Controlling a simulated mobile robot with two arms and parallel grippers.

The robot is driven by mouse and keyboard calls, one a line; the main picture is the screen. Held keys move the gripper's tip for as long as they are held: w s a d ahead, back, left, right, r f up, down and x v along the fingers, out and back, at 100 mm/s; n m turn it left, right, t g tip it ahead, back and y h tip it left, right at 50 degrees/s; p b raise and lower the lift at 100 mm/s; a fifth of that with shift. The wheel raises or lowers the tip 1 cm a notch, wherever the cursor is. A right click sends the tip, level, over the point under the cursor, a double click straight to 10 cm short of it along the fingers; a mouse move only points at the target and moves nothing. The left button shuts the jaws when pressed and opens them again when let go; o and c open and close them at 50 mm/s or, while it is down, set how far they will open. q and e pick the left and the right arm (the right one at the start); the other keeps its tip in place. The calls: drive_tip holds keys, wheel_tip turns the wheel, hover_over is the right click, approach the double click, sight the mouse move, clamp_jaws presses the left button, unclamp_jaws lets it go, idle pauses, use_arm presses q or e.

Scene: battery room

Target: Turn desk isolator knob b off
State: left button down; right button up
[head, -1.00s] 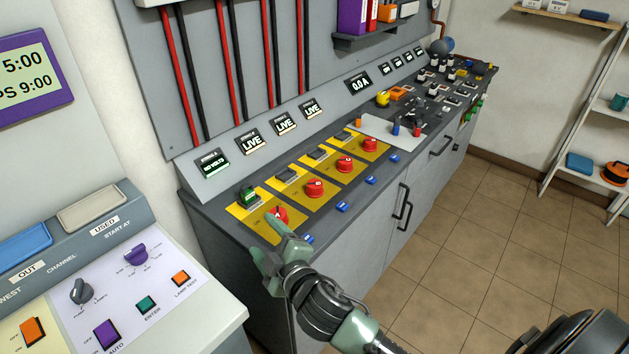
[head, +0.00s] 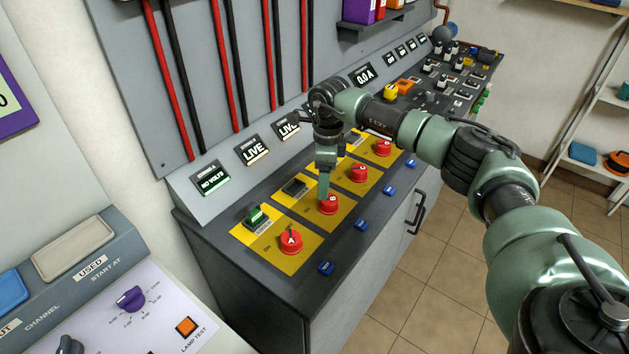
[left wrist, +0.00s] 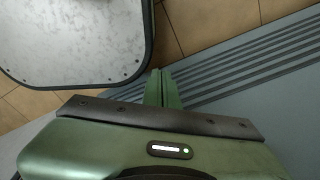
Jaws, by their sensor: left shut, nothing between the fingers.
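Red knob B (head: 329,206) sits on the second yellow plate (head: 342,212) of the desk's sloping row. My right gripper (head: 323,197) points down over it, its fingertips at the knob's top left and hiding part of it. The fingers line up as one narrow strip, so I cannot tell whether they are open or shut, or grip the knob. The display (head: 255,150) second from the left reads LIVE. My left gripper (left wrist: 160,72), in the left wrist view, is shut and empty, away from the knobs.
Red knob A (head: 291,241) is at the front left, below a display (head: 212,178) reading NO VOLTS. More red knobs (head: 360,172) stand beyond B. Blue tags (head: 326,268) line the desk edge. A channel panel (head: 130,310) stands at lower left.

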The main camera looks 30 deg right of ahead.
sight(329, 199)
drive_tip(key=shift+w+d+r, duration=0.2)
drive_tip(key=shift+d, duration=0.55)
drive_tip(key=shift+s+d+f, duration=0.1)
drive_tip(key=shift+s+f, duration=0.05)
drive_tip(key=shift+s, duration=0.05)
drive_tip(key=shift+s+f+p, duration=0.6)
drive_tip(key=shift+s+f, duration=0.05)
drive_tip(key=shift+f, duration=0.3)
wheel_tip(329, 199, down, 3)
drive_tip(key=shift+w+r+p, duration=0.1)
drive_tip(key=shift+w+p, duration=0.05)
drive_tip(key=shift+p, duration=0.15)
drive_tip(key=shift+w+f, duration=0.25)
drive_tip(key=shift+f, duration=0.6)
drive_tip(key=shift+s+f, duration=0.1)
drive_tip(key=c, duration=1.4)
use_arm(q)
drive_tip(key=shift+s+r, duration=1)
drive_tip(key=shift+s, duration=0.05)
use_arm(e)
drive_tip(key=shift+o, duration=0.2)
